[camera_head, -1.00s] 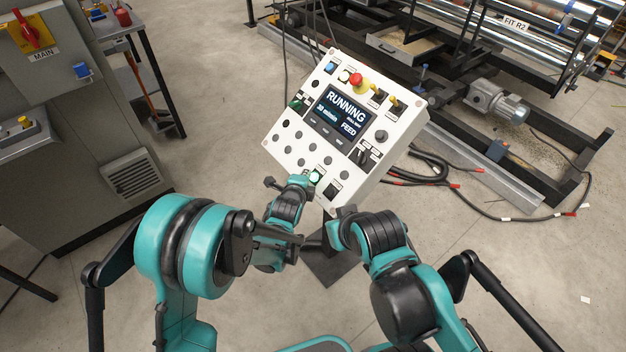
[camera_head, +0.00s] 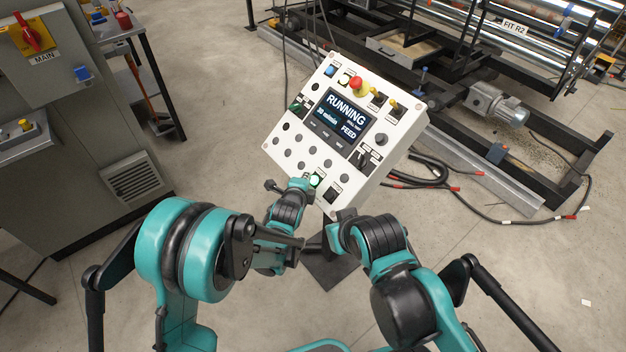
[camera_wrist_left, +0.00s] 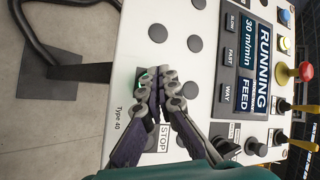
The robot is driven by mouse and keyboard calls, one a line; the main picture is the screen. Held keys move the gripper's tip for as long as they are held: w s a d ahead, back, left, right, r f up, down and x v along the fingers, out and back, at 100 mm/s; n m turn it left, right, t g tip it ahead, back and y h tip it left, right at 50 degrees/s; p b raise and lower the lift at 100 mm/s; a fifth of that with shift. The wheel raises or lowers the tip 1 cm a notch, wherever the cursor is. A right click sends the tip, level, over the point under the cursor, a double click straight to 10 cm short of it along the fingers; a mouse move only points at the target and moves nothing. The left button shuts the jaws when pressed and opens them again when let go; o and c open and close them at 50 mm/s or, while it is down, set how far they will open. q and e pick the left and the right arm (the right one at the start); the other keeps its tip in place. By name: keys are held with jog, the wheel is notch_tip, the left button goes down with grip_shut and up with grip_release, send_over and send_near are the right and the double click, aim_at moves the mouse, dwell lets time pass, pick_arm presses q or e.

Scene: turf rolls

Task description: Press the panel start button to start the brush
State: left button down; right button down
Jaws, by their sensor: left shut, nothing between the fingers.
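The white control panel (camera_head: 396,118) stands tilted on a post in the middle of the head view. Its screen (camera_head: 341,116) reads RUNNING, 30 m/min and FEED. A green lit button (camera_head: 316,180) sits near the panel's lower edge. My left gripper (camera_head: 304,184) is shut and empty, right beside this button. In the left wrist view its closed fingertips (camera_wrist_left: 153,76) overlap the green glow (camera_wrist_left: 143,80) and partly hide the button; contact or pressing cannot be told. My right gripper (camera_head: 343,214) is near the panel's lower right corner, its fingers not clear to see.
A STOP label (camera_wrist_left: 164,138) is close to the left fingers. The panel also carries a red emergency knob (camera_head: 359,87) and several dark buttons. A grey cabinet (camera_head: 75,150) stands at left. A machine frame (camera_head: 470,150) and cables (camera_head: 440,182) lie at right.

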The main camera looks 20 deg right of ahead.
pick_arm(q)
jog(key=shift+d+f, duration=0.1)
dwell(0.4)
jog(key=shift+d+f+b, duration=0.2)
jog(key=shift+b, duration=0.2)
jog(key=shift+w+d+f+b, duration=0.15)
jog(key=shift+d+f+b, duration=0.1)
jog(key=shift+f+b, duration=0.1)
dwell(0.6)
dwell(0.3)
jog(key=shift+a+r+p, duration=0.3)
jog(key=shift+a+r, duration=0.2)
jog(key=shift+r, duration=0.15)
jog(key=a+r, duration=0.1)
jog(key=s+a+r+p, duration=0.1)
jog(key=a+r+p, duration=0.1)
jog(key=r, duration=0.1)
jog(key=shift+s, duration=0.25)
dwell(0.8)
